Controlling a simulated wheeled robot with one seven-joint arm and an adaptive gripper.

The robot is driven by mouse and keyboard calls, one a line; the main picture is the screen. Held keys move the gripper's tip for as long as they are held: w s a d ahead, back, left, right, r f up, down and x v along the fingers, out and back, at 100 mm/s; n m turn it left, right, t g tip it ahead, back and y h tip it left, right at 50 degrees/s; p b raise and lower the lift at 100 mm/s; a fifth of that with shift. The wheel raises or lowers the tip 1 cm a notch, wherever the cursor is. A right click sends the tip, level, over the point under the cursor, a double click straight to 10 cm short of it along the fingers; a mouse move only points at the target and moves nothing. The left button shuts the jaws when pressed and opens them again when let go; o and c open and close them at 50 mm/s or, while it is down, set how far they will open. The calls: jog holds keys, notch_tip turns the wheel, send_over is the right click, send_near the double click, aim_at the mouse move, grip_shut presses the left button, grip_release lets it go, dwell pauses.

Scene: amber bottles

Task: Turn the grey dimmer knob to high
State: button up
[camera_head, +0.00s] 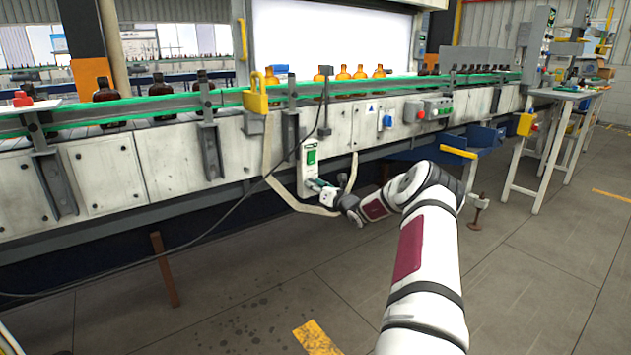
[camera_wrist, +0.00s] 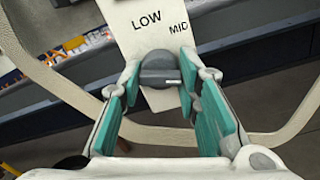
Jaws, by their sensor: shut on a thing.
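The grey dimmer knob (camera_wrist: 158,66) sits on a white panel (camera_wrist: 128,18) in the wrist view. The panel reads LOW above the knob and MID to its upper right; no HIGH label shows. A small pale mark shows on the lower right of the knob. My gripper (camera_wrist: 158,76) has one teal-padded finger on each side of the knob and is shut on it. In the head view my gripper (camera_head: 322,187) is at the lower part of the white panel (camera_head: 304,180), below a green switch (camera_head: 311,157), and the knob cannot be made out.
A pale strap or hose (camera_head: 292,200) loops below the panel, and a dark cable (camera_head: 240,200) hangs beside it. The conveyor (camera_head: 180,170) carries amber bottles (camera_head: 343,73) above. A blue bin (camera_head: 480,136) is to the right.

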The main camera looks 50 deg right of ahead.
jog(key=shift+m+p, duration=0.55)
jog(key=shift+m, duration=0.45)
jog(key=o, duration=1.2)
jog(key=v, duration=1.2)
jog(key=shift+d+f, duration=0.1)
